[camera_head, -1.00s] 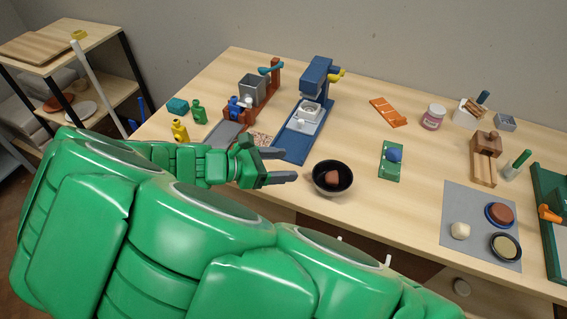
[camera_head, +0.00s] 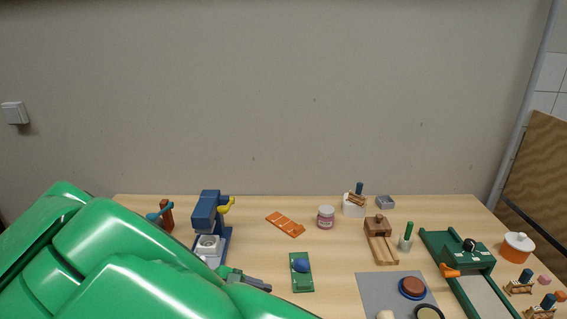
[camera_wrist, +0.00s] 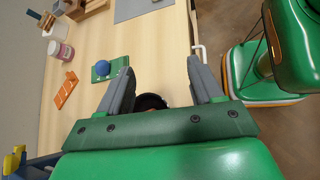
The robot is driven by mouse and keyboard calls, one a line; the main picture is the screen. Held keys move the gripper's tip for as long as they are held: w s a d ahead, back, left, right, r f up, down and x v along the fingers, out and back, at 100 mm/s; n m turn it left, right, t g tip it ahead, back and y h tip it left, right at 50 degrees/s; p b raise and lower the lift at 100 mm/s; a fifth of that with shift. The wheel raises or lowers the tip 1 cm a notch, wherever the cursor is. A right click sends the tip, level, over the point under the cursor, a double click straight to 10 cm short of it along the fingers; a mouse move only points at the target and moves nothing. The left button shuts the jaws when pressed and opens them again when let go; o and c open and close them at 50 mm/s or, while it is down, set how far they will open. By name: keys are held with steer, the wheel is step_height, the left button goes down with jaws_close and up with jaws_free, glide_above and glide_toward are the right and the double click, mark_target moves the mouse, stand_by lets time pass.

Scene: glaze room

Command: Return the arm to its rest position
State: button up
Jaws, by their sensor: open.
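My green arm fills the lower left of the head view. My gripper (camera_head: 252,283) shows there only in part, above the table near the blue press and left of the green board. In the wrist view my gripper (camera_wrist: 162,88) has its two grey fingers spread wide, with nothing between the tips. A dark bowl (camera_wrist: 150,101) shows partly behind the gripper's base, below the fingers; in the head view the arm hides it.
The wooden table holds a blue press (camera_head: 206,215), an orange rack (camera_head: 285,224), a jar (camera_head: 325,217), a green board with a blue ball (camera_head: 301,265), a wooden block tool (camera_head: 378,228) and a green roller bed (camera_head: 470,262). Wall stands behind.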

steer(key=s+d+r+m+g+y, duration=0.1)
steer(key=s+d+m+g+y, duration=0.1)
steer(key=s+d+m+y, duration=0.3)
steer(key=s+d+r+m+g+y, duration=0.2)
steer(key=s+d+m+g+y, duration=0.1)
steer(key=s+d+m, duration=0.8)
steer(key=shift+s+d+r+m+y, duration=0.25)
steer(key=shift+d+m+y, duration=0.6)
steer(key=shift+d, duration=1)
